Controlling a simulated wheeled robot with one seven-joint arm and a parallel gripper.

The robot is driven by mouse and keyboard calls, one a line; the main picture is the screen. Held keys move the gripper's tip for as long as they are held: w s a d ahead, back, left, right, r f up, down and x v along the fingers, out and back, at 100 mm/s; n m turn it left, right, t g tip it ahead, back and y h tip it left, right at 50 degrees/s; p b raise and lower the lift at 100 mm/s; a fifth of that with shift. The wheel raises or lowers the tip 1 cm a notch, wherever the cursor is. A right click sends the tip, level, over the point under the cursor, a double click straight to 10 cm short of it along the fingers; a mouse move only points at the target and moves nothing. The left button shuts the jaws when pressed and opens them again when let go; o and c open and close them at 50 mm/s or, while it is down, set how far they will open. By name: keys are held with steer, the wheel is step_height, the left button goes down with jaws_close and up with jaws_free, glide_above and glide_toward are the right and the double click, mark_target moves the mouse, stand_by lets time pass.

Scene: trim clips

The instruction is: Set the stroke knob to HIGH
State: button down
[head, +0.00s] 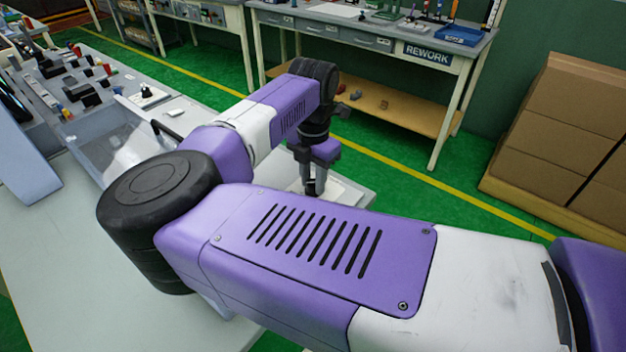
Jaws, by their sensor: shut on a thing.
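My gripper (313,188) points down at the right end of the grey bench, beyond my bent arm. Its dark fingers look closed together over a pale, flat plate (346,193). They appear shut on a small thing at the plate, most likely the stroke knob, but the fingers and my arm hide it. I cannot read the knob's setting or any HIGH mark from here.
A clear-sided bin (110,140) stands left of my arm on the grey bench (60,245). Several small parts lie behind it. A rework table (375,42) stands at the back, and stacked brown cartons (560,130) are at the right. Green floor lies between.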

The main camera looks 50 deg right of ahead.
mark_target(313, 182)
steer(key=c, duration=1.1)
jaws_free()
steer(key=shift+r+b, duration=0.45)
steer(key=shift+r, duration=3.55)
steer(key=shift+d, duration=0.1)
